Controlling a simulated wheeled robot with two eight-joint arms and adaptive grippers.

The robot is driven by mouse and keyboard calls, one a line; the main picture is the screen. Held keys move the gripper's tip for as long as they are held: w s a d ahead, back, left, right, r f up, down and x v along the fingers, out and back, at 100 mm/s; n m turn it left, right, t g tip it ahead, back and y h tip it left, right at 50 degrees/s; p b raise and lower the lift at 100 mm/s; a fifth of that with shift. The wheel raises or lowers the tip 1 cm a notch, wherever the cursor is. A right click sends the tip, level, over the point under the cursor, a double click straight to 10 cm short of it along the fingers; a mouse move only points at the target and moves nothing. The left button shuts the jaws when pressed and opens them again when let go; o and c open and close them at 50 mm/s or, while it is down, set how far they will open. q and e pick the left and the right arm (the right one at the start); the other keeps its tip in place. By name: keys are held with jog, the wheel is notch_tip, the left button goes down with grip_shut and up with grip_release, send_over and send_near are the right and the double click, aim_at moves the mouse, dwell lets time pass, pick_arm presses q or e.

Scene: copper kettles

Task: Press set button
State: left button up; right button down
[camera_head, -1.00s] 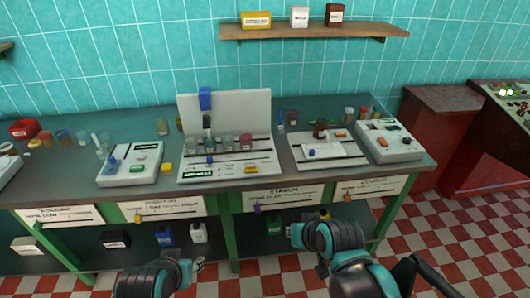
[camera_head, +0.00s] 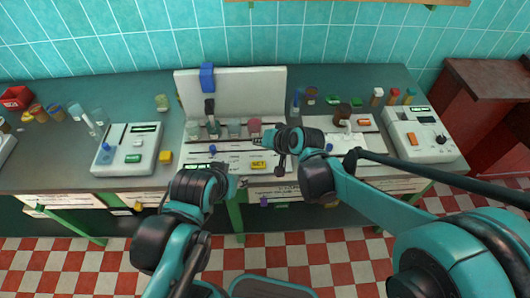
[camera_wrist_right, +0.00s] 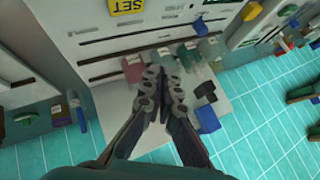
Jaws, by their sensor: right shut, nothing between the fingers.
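The yellow button marked SET (camera_head: 259,164) is on the front panel of the white central station (camera_head: 230,82). In the right wrist view the SET button (camera_wrist_right: 126,7) shows at the top edge, upside down. My right gripper (camera_head: 262,141) is just behind the button in the head view, over the station near a pinkish container (camera_head: 254,125). In the right wrist view its fingers (camera_wrist_right: 163,72) are together and empty, apart from the button. My left gripper (camera_head: 240,184) is low in front of the bench edge; its fingers are too small to read.
A white device with a display (camera_head: 130,149) stands left of the station, with a yellow cube (camera_head: 166,157) between them. Another white device (camera_head: 421,134) stands at the right. Several bottles and jars stand along the bench. A blue block (camera_head: 207,77) is on the station's upright panel.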

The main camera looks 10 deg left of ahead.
aim_at(260, 166)
jog(key=shift+s, duration=0.15)
notch_tip(260, 166, down, 9)
jog(key=b, duration=0.7)
jog(key=shift+r, duration=0.15)
dwell(1.3)
jog(key=shift+f+b, duration=0.4)
jog(key=shift+f, duration=0.05)
jog(key=shift+f+b, duration=0.4)
jog(key=shift+f, duration=0.05)
dwell(0.5)
jog(key=shift+r, duration=0.15)
jog(key=shift+r+p, duration=0.75)
jog(key=shift+r, duration=0.05)
